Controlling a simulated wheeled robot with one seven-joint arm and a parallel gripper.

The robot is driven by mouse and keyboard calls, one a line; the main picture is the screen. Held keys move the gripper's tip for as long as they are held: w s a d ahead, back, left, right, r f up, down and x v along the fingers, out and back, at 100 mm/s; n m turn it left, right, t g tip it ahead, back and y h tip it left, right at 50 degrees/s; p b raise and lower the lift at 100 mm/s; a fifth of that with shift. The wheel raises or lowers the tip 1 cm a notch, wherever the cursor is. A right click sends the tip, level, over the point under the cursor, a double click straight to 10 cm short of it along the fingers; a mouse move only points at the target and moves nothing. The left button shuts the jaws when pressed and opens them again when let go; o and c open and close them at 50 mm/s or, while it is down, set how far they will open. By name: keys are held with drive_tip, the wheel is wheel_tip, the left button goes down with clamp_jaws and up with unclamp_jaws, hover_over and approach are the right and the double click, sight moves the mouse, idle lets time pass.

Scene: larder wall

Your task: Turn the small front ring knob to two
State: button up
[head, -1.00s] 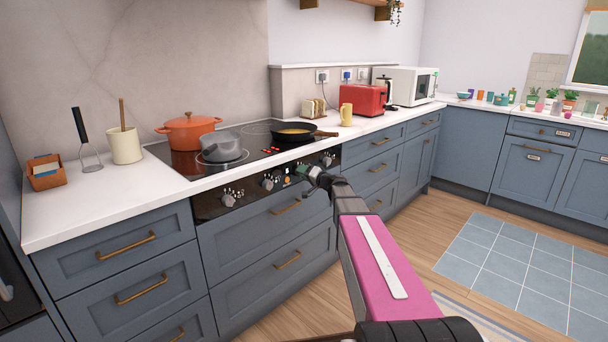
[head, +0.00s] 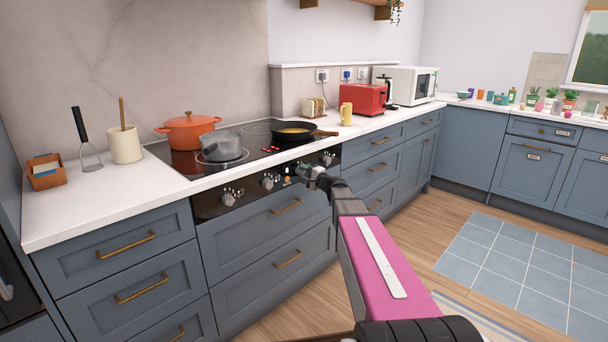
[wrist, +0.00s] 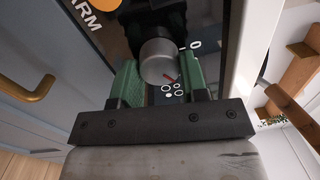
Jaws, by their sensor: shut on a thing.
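In the wrist view a round silver-grey knob (wrist: 158,60) sits on the black control panel (wrist: 112,50). The green fingers of my gripper (wrist: 157,74) are shut on it, one on each side. A short red mark shows at the knob's lower edge, with a white 0 (wrist: 196,44) to its right. Small burner circles (wrist: 172,90) are printed beside the knob, one of them filled. A figure two cannot be made out. In the head view my gripper (head: 309,171) is at the front panel and hides this knob.
Other knobs (head: 268,182) (head: 327,159) stand on the panel to both sides. Above, the black hob (head: 180,163) carries an orange pot (head: 188,130), a grey pan (head: 222,148) and a frying pan (head: 294,137). Drawers with brass handles (head: 286,206) lie below.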

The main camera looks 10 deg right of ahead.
drive_tip(key=shift+m, duration=0.3)
drive_tip(key=o, duration=0.9)
drive_tip(key=shift+s+d, duration=0.1)
drive_tip(key=v, duration=1)
drive_tip(key=shift+s+d+f, duration=0.1)
drive_tip(key=shift+s+d, duration=0.1)
drive_tip(key=shift+s, duration=0.05)
